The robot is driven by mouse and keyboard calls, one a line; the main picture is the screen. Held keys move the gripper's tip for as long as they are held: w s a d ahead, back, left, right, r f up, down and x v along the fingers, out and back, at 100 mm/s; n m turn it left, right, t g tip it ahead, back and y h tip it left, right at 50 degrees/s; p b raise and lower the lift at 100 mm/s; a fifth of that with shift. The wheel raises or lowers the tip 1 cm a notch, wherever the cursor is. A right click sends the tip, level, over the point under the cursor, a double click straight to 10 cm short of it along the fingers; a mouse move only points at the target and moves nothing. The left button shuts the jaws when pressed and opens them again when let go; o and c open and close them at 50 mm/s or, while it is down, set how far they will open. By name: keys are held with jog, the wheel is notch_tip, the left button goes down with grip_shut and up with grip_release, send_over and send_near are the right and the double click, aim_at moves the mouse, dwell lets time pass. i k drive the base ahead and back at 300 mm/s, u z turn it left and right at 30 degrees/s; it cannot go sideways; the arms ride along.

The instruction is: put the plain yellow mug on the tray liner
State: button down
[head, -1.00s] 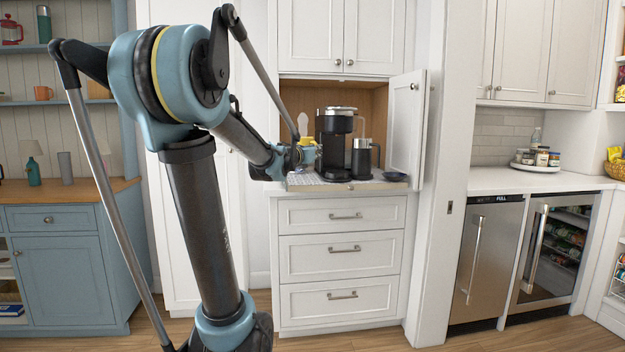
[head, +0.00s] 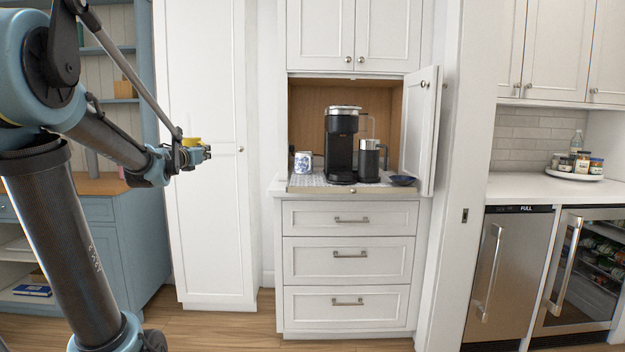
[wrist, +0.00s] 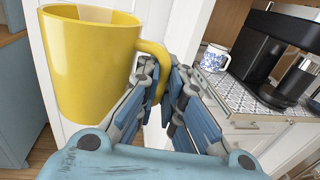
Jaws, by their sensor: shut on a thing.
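The plain yellow mug (wrist: 88,70) hangs roughly upright in my gripper (wrist: 165,85). The fingers are shut on its handle, with the body to their left. In the head view the mug (head: 192,142) is a small yellow patch beside my gripper (head: 203,154), mostly hidden by it, in front of the tall white cabinet. The tray liner (head: 312,181) is a patterned sheet on the nook counter, right of and apart from the gripper. The wrist view shows the liner (wrist: 247,96) at the right.
On the liner stand a blue-and-white mug (head: 303,162), a black coffee maker (head: 341,145) and a dark frother jug (head: 369,162). A dark blue bowl (head: 403,180) sits at the right, near the open cabinet door (head: 423,130). The liner's front left looks bare.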

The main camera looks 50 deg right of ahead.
aim_at(307, 182)
jog(key=u, duration=0.55)
jog(key=k, duration=0.45)
jog(key=z, duration=1.3)
